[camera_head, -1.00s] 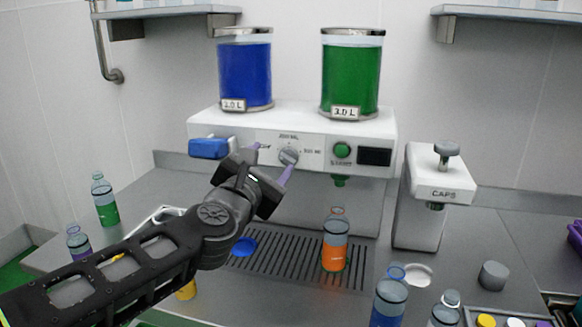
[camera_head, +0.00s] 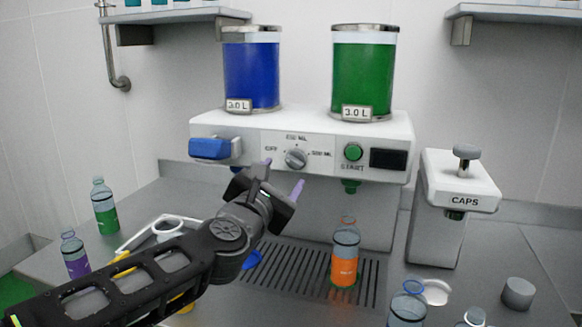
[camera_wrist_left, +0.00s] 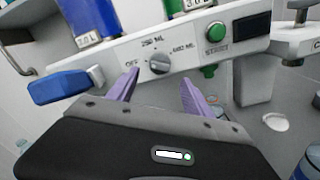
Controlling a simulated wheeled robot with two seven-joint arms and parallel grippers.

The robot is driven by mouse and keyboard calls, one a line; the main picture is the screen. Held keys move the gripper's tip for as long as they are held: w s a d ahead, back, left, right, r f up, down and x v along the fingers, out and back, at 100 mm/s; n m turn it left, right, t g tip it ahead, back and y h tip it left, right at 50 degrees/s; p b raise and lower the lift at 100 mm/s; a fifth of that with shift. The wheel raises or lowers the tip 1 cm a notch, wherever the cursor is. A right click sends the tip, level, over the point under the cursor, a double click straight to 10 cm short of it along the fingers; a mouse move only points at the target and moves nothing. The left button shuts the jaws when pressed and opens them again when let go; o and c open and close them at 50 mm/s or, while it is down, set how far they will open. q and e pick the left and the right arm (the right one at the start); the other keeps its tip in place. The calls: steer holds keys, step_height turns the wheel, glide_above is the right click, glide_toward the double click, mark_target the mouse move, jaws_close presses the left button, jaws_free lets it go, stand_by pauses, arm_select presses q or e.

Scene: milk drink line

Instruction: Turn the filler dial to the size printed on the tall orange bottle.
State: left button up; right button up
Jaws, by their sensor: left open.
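The filler dial (camera_head: 296,158) is a grey knob on the white filler's front, among the marks OFF, 250 ML and 500 ML. It also shows in the left wrist view (camera_wrist_left: 160,63). I cannot tell for certain which mark it points to. My left gripper (camera_head: 283,175) is open and empty, its purple fingers just below and in front of the dial, apart from it. In the left wrist view the fingers (camera_wrist_left: 158,90) spread either side below the dial. The orange bottle (camera_head: 345,257) stands upright on the drip grate; its printed size is too small to read. My right gripper is not seen.
The filler carries a blue lever (camera_head: 210,148), a green START button (camera_head: 353,152) and a dark display (camera_head: 388,159). Blue (camera_head: 251,75) and green (camera_head: 362,72) tanks sit on top. A CAPS dispenser (camera_head: 455,185) stands right. Other bottles stand at left and front right.

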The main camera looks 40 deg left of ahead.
mark_target(293, 163)
arm_select(q)
steer(key=x, duration=0.7)
steer(key=shift+c, duration=0.3)
jaws_close()
